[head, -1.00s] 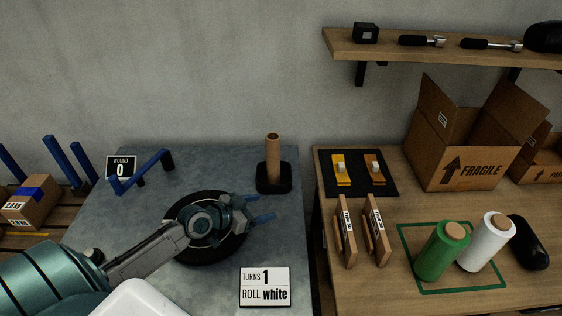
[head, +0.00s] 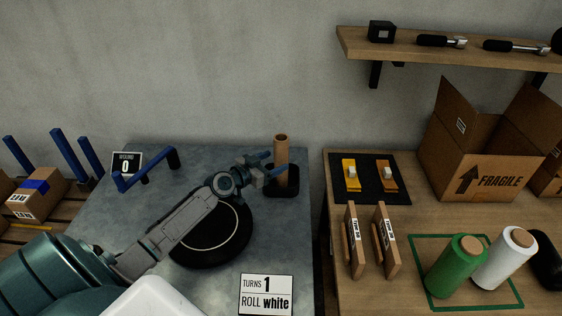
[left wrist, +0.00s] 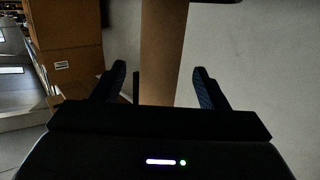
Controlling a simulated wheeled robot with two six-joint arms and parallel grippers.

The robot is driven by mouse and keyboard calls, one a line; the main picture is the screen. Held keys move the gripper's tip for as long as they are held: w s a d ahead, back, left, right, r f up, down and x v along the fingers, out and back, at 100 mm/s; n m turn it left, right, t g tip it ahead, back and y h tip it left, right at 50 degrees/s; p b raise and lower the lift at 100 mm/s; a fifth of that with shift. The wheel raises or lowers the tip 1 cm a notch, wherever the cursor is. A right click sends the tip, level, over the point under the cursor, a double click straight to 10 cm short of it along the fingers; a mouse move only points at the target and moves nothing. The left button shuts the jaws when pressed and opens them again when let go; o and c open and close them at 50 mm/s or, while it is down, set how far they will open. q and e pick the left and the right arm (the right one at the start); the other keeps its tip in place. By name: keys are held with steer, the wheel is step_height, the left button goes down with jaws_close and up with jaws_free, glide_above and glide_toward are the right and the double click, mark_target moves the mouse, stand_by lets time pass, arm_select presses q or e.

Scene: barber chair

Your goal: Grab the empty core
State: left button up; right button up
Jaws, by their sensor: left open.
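The empty core (head: 282,147) is a brown cardboard tube standing upright on a black square base (head: 290,191) at the back right of the grey table. My left gripper (head: 267,165) is open beside the core, its blue fingers pointing at it. The core's lower part is partly hidden by the gripper in the head view. My right gripper is not in view.
A black round turntable (head: 215,250) lies under my left arm. A blue bar frame (head: 147,170) and a sign reading 0 (head: 126,164) stand at the left. A green roll (head: 455,268), a white roll (head: 506,260) and a cardboard box (head: 480,150) are on the wooden table.

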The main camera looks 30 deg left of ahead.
mark_target(276, 160)
arm_select(q)
steer(key=p+x, duration=0.1)
steer(key=x, duration=0.3)
steer(key=shift+r, duration=0.1)
steer(key=shift+c, duration=0.2)
steer(key=c, duration=1)
steer(key=shift+c, duration=0.2)
